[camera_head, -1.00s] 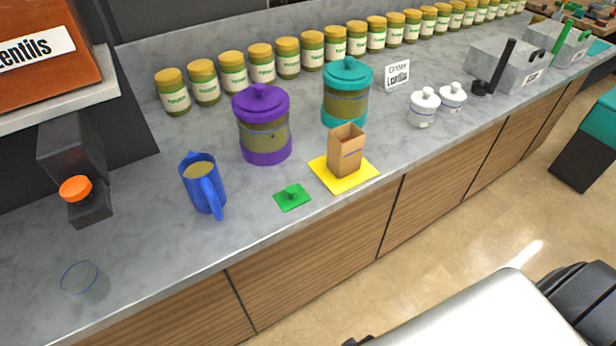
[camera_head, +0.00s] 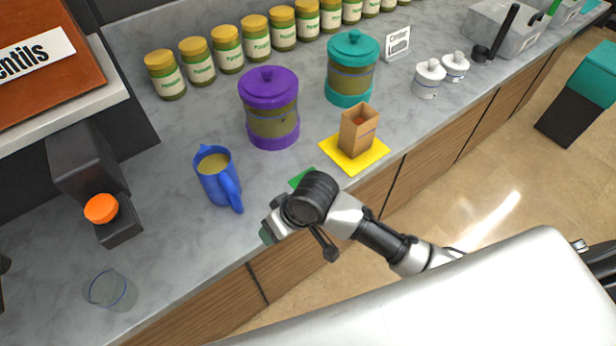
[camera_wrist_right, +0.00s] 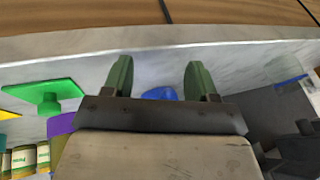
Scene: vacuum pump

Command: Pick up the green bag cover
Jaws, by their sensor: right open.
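The green bag cover (camera_head: 301,178), a flat square with a small knob, lies on the grey counter between the blue pitcher and the yellow square. In the head view my right arm hides most of it. In the right wrist view the green bag cover (camera_wrist_right: 45,97) shows at the left, outside the jaws. My right gripper (camera_head: 270,230) is over the counter's front edge, nearer and left of the cover. In the right wrist view the right gripper's (camera_wrist_right: 158,78) two green fingers are apart with nothing held. My left gripper is not in view.
An open brown bag (camera_head: 357,132) stands on a yellow square (camera_head: 375,155) right of the cover. A blue pitcher (camera_head: 217,180), purple jar (camera_head: 270,110) and teal jar (camera_head: 350,70) stand around it. A clear glass (camera_head: 112,290) is at the left front.

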